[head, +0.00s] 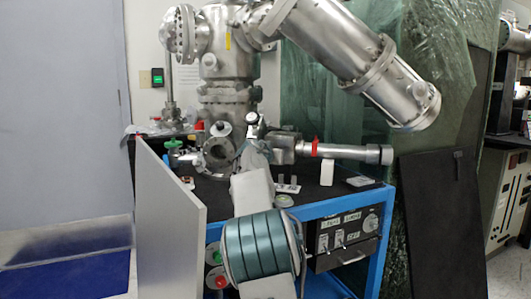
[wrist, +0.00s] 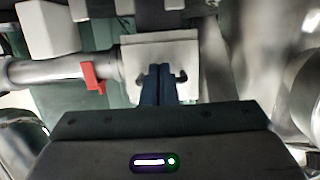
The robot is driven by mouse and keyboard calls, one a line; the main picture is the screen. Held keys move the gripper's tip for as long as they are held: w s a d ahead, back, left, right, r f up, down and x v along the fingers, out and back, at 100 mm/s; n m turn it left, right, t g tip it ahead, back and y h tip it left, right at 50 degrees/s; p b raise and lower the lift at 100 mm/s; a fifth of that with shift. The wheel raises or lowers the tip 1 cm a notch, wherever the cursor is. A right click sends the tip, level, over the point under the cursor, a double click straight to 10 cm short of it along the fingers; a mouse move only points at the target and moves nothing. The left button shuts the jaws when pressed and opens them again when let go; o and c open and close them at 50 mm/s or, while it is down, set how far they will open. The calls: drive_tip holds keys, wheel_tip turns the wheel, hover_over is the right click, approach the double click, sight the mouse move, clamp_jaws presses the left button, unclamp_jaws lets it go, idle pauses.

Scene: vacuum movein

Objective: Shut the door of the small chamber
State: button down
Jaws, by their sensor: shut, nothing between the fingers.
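In the head view, the small chamber (head: 219,152) is a steel body with a round flange low on the tall vacuum column. My forearm partly covers its right side. I cannot clearly tell the door from the flange or its angle. In the wrist view, my gripper (wrist: 159,84) has its two dark fingers together, with nothing between them. The fingertips overlap a pale square block (wrist: 187,52) in the picture; I cannot tell whether they touch it. In the head view the fingers are not clearly visible beyond my arm.
A horizontal steel tube (head: 345,152) with a red clip (head: 315,147) lies right of the chamber. The large slanted cylinder (head: 335,45) hangs above. Small pale blocks stand on the black bench top (head: 312,188). A grey panel (head: 168,225) stands at the front left.

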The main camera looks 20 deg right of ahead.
drive_tip(key=r+b+v, duration=0.1)
drive_tip(key=b+v, duration=0.1)
drive_tip(key=v, duration=1.1)
drive_tip(key=shift+r, duration=0.4)
drive_tip(key=s+a+r+n+g+y+p, duration=0.2)
drive_tip(key=s+a+p, duration=0.4)
drive_tip(key=s+p, duration=0.6)
drive_tip(key=s+a+r+n+g+y+p, duration=0.3)
drive_tip(key=s+a+p, duration=0.3)
drive_tip(key=s+p, duration=0.7)
drive_tip(key=s+a+r+n+g+y+p, duration=0.2)
drive_tip(key=s+a+y+p, duration=0.3)
drive_tip(key=s+p, duration=0.8)
drive_tip(key=shift+a+r+n+g+p, duration=0.35)
drive_tip(key=shift+a+n+g+p, duration=0.3)
drive_tip(key=shift+a+p, duration=0.5)
drive_tip(key=shift+s+d, duration=0.1)
drive_tip(key=shift+d, duration=0.05)
